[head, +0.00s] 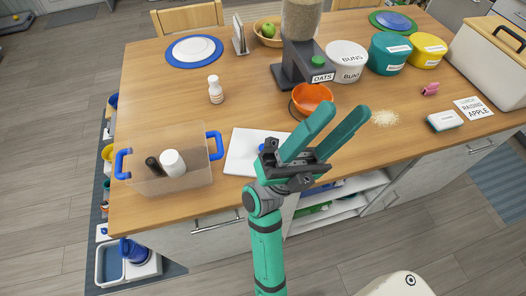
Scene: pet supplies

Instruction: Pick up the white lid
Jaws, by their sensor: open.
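A round white tub (345,70) marked BUNS stands at the back of the table, right of the oats dispenser. Its flat white top (347,50), also marked BUNS, looks like the white lid; I cannot tell if it is separate from the tub. My gripper (345,111) is open, with its two teal fingers apart and nothing visible between them. In the picture it lies below the tub, over the table's front part, with the fingers pointing up and right. The fingers partly overlap the area beside the orange bowl (311,97).
A dark dispenser (291,73) marked OATS stands left of the tub. A teal tub (388,55) and yellow tub (427,50) stand close on its right. Spilled oats (385,118) lie right of my fingers.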

